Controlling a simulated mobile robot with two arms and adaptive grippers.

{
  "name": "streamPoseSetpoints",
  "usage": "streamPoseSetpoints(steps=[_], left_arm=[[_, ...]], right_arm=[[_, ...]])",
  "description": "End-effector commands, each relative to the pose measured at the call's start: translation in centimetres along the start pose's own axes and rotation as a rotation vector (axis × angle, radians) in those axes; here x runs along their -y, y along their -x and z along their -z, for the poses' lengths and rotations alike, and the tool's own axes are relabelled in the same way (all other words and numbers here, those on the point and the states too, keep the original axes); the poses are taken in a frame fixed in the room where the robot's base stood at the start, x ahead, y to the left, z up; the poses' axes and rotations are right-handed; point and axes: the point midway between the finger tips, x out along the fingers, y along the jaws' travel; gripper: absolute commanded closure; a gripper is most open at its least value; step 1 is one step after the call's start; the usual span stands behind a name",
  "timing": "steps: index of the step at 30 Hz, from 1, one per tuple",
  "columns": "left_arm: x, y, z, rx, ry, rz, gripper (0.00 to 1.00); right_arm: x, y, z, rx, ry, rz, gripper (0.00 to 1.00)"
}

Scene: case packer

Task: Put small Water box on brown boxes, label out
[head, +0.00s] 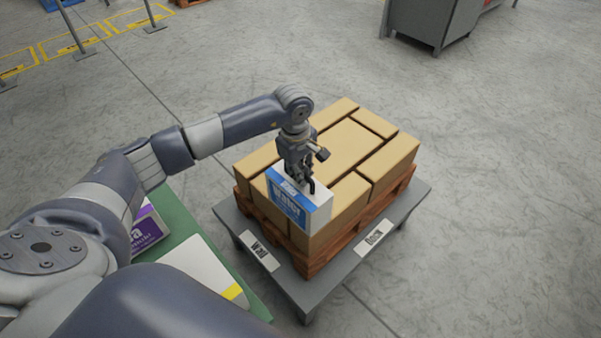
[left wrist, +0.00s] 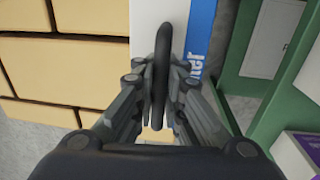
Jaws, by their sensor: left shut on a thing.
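The small Water box (head: 297,206) is white with a blue Water label. It is at the near corner of the brown boxes (head: 345,147), with its label facing the near left side. My left gripper (head: 309,187) is shut on the box's top from above. In the left wrist view the box's white top and blue label edge (left wrist: 203,50) show behind the fingers, and a black handle-like loop (left wrist: 162,75) stands between them. I cannot tell whether the box rests on the brown boxes or hovers just above. My right gripper is not in view.
The brown boxes lie on a wooden pallet (head: 314,262) on a grey platform (head: 316,296) marked Wall and Dock. A green surface (head: 188,219) at lower left holds a purple-and-white box (head: 148,228) and a white box with yellow (head: 203,268). A grey cabinet (head: 432,22) stands far behind.

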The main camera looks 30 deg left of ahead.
Motion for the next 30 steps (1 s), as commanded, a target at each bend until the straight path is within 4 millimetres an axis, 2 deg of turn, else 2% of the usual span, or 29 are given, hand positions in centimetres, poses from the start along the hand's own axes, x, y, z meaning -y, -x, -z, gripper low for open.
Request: streamPoseSetpoints(steps=[14, 15, 18, 26, 30], left_arm=[[-0.01, -0.66, 0.03, -0.001, 0.0, -0.003, 1.0], [-0.03, -0.56, 0.03, -0.001, 0.0, -0.003, 0.86], [-0.01, -0.56, 0.03, 0.0, 0.0, -0.002, 0.66], [0.13, -0.76, -0.01, 0.0, 0.0, 0.002, 0.66], [0.04, -0.18, 0.04, -0.001, 0.0, -0.001, 0.66]], right_arm=[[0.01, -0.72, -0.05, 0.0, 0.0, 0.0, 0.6], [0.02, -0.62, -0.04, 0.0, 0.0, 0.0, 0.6], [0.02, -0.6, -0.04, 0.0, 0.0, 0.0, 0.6], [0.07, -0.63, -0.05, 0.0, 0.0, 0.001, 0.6], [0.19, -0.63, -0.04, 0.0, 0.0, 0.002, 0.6]])
